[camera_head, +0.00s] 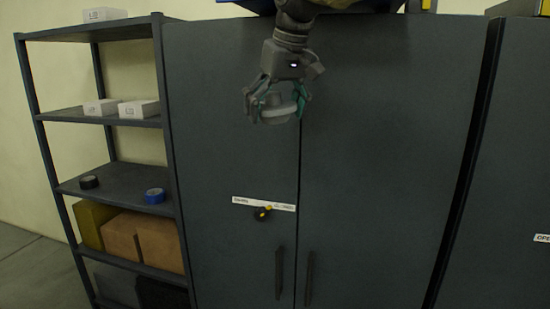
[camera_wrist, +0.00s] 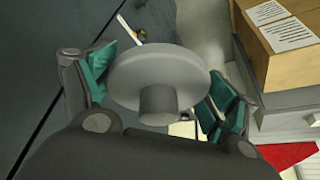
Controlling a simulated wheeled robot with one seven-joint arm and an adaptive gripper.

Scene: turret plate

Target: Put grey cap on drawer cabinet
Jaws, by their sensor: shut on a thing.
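The grey cap (camera_head: 278,113) is a round disc with a short knob. My gripper (camera_head: 277,99) is shut on it, holding it in the air in front of the tall dark cabinet. In the wrist view the cap (camera_wrist: 150,68) sits between the two teal-padded fingers, its knob towards the camera. At the right of the wrist view, a light grey unit (camera_wrist: 290,122) stands under a cardboard box; it may be the drawer cabinet, but only part of it shows. The cap is apart from it.
The tall dark cabinet (camera_head: 390,150) has two handles and a label strip (camera_head: 263,204). A shelf rack (camera_head: 120,182) at the left holds white boxes, tape rolls and brown boxes. A cardboard box (camera_wrist: 280,50) and a red item (camera_wrist: 290,156) show in the wrist view.

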